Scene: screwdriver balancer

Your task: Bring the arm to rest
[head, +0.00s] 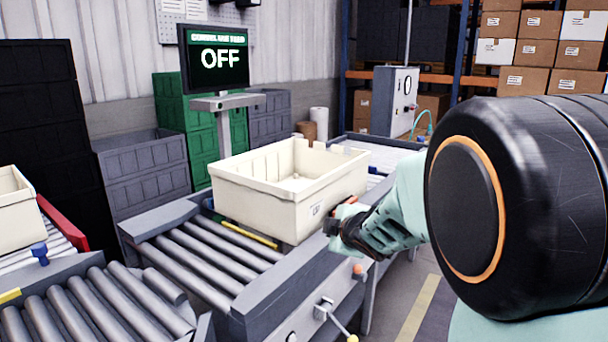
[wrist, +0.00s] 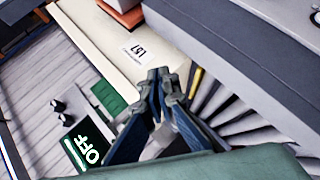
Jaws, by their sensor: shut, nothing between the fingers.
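My gripper (head: 345,222) is at the near right side of a cream tote in the head view, at the conveyor's edge. In the wrist view my gripper (wrist: 160,75) is shut, with its fingertips together and nothing between them. The fingertips point toward the tote's labelled wall; I cannot tell whether they touch it. My arm (head: 405,195) reaches in from the right of the head view, and its large black joint fills much of that side.
The cream tote (head: 258,200) sits on the roller conveyor (head: 205,248). A screen (head: 215,58) behind reads OFF. A lever with a yellow knob (head: 352,338) sticks out at the conveyor's front. Another cream tote (head: 14,210) stands at far left. Floor (head: 400,300) shows at right.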

